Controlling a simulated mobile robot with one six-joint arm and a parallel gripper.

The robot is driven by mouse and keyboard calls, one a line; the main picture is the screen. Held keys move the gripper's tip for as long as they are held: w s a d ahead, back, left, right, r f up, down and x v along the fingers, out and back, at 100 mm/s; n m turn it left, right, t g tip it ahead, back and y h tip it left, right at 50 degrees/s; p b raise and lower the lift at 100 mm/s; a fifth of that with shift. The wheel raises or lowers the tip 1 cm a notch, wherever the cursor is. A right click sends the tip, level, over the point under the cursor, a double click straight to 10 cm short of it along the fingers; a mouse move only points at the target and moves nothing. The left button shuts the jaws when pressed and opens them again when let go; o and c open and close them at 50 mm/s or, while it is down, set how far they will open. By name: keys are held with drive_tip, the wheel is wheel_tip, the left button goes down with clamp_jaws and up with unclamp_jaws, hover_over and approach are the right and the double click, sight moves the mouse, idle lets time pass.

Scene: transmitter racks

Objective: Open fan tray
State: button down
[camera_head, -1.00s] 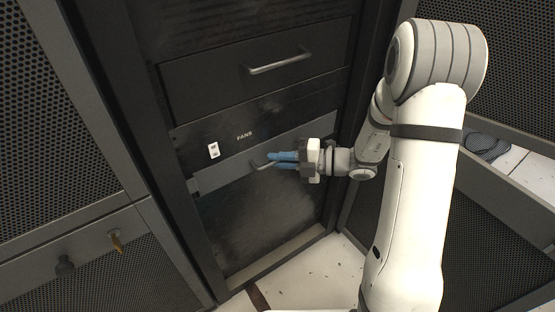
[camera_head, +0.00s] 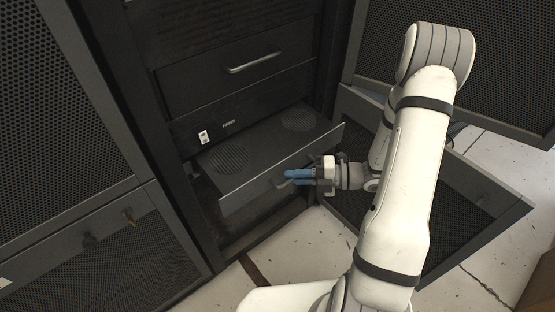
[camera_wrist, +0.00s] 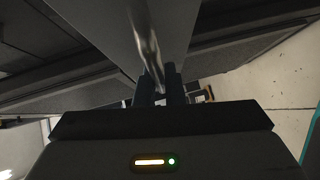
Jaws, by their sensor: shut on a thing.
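The fan tray (camera_head: 262,148) is a dark grey drawer with two round fan grilles on its top. It stands pulled out of the rack, below the panel with the "FANS" label (camera_head: 229,125). My gripper (camera_head: 290,178) has blue fingers and is shut on the handle of the tray's front. In the wrist view the metal handle (camera_wrist: 144,40) runs down between the dark fingertips. The grip point on the handle is partly hidden by the fingers.
A closed drawer with a bar handle (camera_head: 254,63) is above. A white switch (camera_head: 204,137) is on the fan panel. Perforated doors stand at left (camera_head: 60,90) and right (camera_head: 470,60), and an open lower door panel is behind my arm. Tiled floor (camera_head: 310,250) lies in front.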

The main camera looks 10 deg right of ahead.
drive_tip(key=shift+s+d+p, duration=0.35)
drive_tip(key=shift+s+d, duration=0.5)
drive_tip(key=shift+s, duration=0.2)
drive_tip(key=c, duration=1.8)
unclamp_jaws()
drive_tip(key=shift+o, duration=1.4)
drive_tip(key=p+v, duration=0.1)
drive_tip(key=v, duration=0.6)
drive_tip(key=shift+d, duration=0.35)
drive_tip(key=shift+s, duration=0.1)
